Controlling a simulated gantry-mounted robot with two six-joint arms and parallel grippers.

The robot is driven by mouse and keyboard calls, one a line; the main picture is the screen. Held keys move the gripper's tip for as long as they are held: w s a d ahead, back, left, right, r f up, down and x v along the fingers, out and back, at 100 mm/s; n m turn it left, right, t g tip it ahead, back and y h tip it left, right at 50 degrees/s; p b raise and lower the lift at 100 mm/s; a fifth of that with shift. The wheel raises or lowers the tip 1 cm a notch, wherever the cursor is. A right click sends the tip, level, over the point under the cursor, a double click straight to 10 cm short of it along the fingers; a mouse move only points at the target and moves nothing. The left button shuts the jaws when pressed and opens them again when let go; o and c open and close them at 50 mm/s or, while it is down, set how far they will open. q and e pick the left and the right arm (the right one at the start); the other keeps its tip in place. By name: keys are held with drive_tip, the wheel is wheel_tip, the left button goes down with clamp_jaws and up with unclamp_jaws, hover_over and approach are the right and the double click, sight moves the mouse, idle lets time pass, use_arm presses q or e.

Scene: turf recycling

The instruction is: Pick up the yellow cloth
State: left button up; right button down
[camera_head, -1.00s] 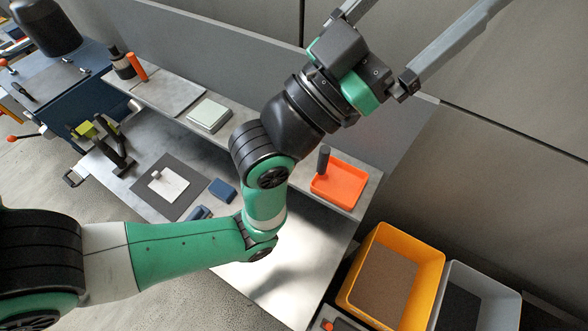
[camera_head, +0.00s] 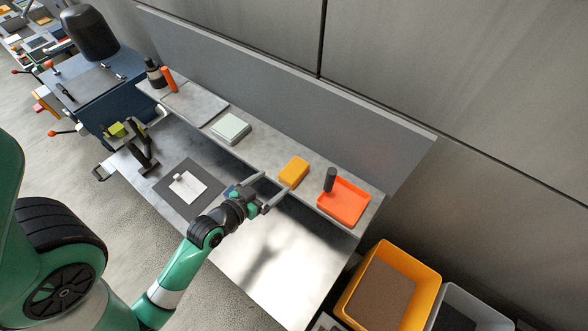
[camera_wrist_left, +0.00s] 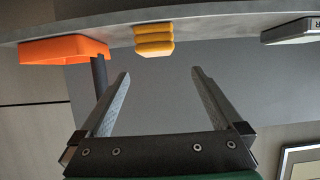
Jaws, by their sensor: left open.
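The yellow cloth (camera_head: 294,172) is a folded, block-like bundle on the raised shelf, left of the orange tray. In the left wrist view the cloth (camera_wrist_left: 154,39) shows several stacked folds, near the shelf edge. My left gripper (camera_head: 274,183) is open and empty just in front of the shelf, its fingers pointing toward the cloth. In the left wrist view the open fingers (camera_wrist_left: 160,72) lie either side of the cloth's line, with the cloth beyond their tips and apart from them. My right gripper is not in view.
An orange tray (camera_head: 348,207) with a dark upright cylinder (camera_head: 330,180) stands right of the cloth. A pale green-grey box (camera_head: 231,128) sits further left on the shelf (camera_head: 262,150). A grey back panel (camera_head: 290,95) rises behind. Yellow (camera_head: 424,282) and grey bins stand lower right.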

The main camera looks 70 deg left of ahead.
sight(293, 170)
use_arm(q)
drive_tip(key=x, duration=0.6)
drive_tip(key=shift+w+r, duration=0.1)
drive_tip(key=shift+w, duration=0.05)
drive_tip(key=shift+d+f+p+x, duration=0.1)
drive_tip(key=shift+x, duration=0.85)
drive_tip(key=shift+d+f+p+x, duration=0.1)
drive_tip(key=shift+x, duration=0.8)
drive_tip(key=shift+d+f+p+x, duration=0.1)
drive_tip(key=shift+d+x, duration=0.05)
drive_tip(key=shift+x, duration=0.8)
drive_tip(key=c, duration=1.3)
drive_tip(key=shift+o, duration=0.2)
drive_tip(key=shift+r, duration=0.15)
